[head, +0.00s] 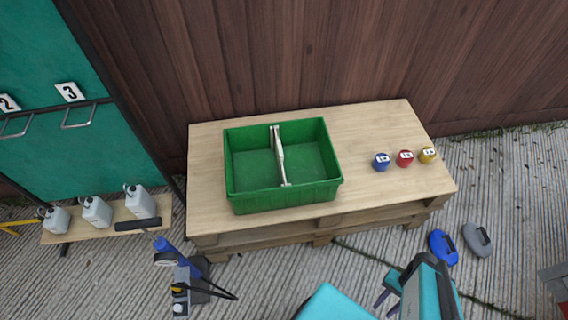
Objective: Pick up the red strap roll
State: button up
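The red strap roll (405,159) stands on the right part of the wooden table top, with a white label on its top. A blue roll (381,162) stands to its left and a yellow roll (428,155) to its right, with small gaps between them. My gripper (386,302) shows partly at the bottom edge, beside my teal arm, well in front of the table and apart from the rolls. Its dark fingertips are small and partly cut off, so I cannot tell how far apart they are.
A green two-compartment crate (285,198) with a pale handle stands left of the rolls and looks empty. Bare table top lies around the rolls. A wooden wall (350,60) rises behind. Blue and grey objects lie on the floor at right; grey jugs (97,211) stand at left.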

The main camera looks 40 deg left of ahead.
aim_at(405, 158)
jog(key=z, duration=0.15)
jog(key=k, duration=1.55)
jog(key=u, duration=1.15)
jog(key=i, duration=1)
jog(key=u, duration=0.05)
